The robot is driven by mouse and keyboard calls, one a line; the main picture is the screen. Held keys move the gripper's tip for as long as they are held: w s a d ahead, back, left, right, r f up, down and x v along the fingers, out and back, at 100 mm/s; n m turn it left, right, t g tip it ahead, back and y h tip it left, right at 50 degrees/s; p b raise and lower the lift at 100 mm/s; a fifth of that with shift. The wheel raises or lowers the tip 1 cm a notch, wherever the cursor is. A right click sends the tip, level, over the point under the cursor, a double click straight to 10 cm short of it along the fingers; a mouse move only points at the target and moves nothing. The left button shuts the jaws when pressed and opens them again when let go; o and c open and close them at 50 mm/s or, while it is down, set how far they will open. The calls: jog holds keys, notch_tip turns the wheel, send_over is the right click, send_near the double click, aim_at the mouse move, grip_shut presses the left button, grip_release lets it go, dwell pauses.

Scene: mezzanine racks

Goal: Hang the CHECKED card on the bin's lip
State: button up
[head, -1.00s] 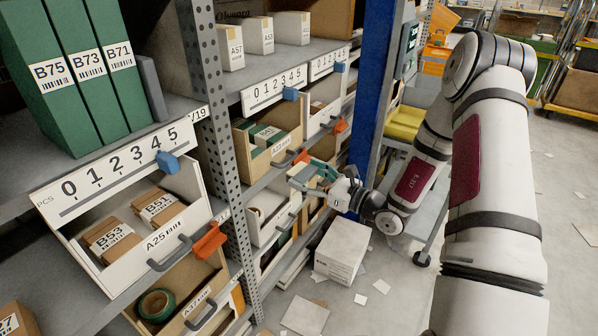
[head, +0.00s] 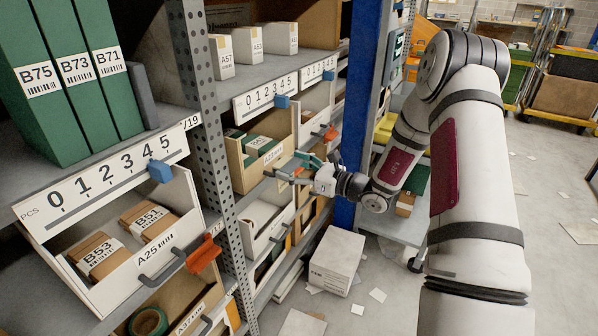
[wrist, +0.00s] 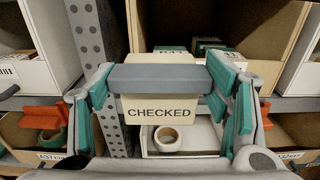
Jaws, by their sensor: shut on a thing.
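The CHECKED card (wrist: 160,110) is a cream card with black lettering and a grey bar along its top. In the wrist view it hangs upright, with the bar spanning between the green-padded fingers of my gripper (wrist: 163,82). The gripper is shut on it. In the head view my gripper (head: 292,172) is at the front of a tan bin (head: 238,172) holding green-and-brown boxes. The wrist view shows that bin behind and above the card, which hides much of its front. I cannot tell whether the card touches the lip.
A white bin (wrist: 205,137) with a pale tape roll (wrist: 165,137) is below the card. Nearby bins carry orange clips (head: 204,253). A perforated rack post (head: 200,110) stands left, a blue post (head: 362,100) right. A white carton (head: 337,260) and paper scraps lie on the floor.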

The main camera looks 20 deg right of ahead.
jog(key=shift+w+a+f+b, duration=0.55)
jog(key=shift+w+a+b, duration=0.5)
jog(key=shift+w, duration=0.45)
jog(key=shift+w+a+f+b, duration=0.55)
jog(key=shift+w+a+b, duration=0.25)
jog(key=shift+w+a, duration=0.55)
jog(key=shift+w+a+f+b, duration=0.55)
jog(key=shift+w+a+b, duration=0.4)
jog(key=shift+w, duration=0.75)
jog(key=o, duration=1.1)
jog(key=shift+o, duration=0.2)
jog(key=shift+s+d, duration=0.1)
